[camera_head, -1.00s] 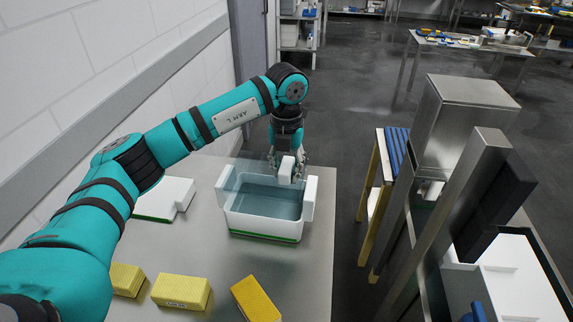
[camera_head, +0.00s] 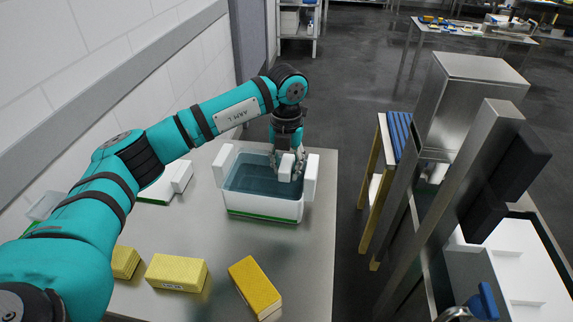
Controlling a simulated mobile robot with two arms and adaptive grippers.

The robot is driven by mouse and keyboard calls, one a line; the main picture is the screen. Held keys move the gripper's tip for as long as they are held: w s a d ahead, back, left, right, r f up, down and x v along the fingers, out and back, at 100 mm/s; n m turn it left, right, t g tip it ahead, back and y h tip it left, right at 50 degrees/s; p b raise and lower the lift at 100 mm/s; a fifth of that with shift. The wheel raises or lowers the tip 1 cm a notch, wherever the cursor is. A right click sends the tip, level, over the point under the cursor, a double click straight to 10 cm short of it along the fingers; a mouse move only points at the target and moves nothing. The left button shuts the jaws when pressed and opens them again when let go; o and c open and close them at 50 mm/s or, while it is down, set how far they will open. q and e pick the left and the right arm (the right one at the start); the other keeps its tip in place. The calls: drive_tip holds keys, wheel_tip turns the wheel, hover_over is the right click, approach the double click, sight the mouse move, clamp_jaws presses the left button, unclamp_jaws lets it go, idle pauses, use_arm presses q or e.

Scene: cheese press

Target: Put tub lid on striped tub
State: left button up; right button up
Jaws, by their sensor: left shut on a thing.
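The striped tub (camera_head: 262,208) is a white, open-topped tub with a green band along its base and upright white handles at both ends. It stands on the steel table. The tub lid (camera_head: 250,174) is a clear, bluish pane with a white knob. It lies over the tub's opening, between the handles; I cannot tell whether it rests on the rim or hovers just above. My left gripper (camera_head: 288,170) points down over the tub, shut on the lid's white knob. My right gripper is not in view.
Another white piece with a green edge (camera_head: 181,179) sits left, partly behind my arm. Several yellow blocks (camera_head: 177,272) lie at the table's front. The steel table (camera_head: 322,235) ends right of the tub. A steel press (camera_head: 465,110) and a blue-topped stool (camera_head: 399,135) stand beyond.

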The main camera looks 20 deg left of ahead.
use_arm(q)
drive_tip(key=shift+f, duration=0.4)
idle(0.5)
drive_tip(key=o, duration=1.1)
drive_tip(key=shift+r, duration=0.1)
drive_tip(key=shift+r+p, duration=3.1)
drive_tip(key=shift+r, duration=2.25)
drive_tip(key=shift+f, duration=0.1)
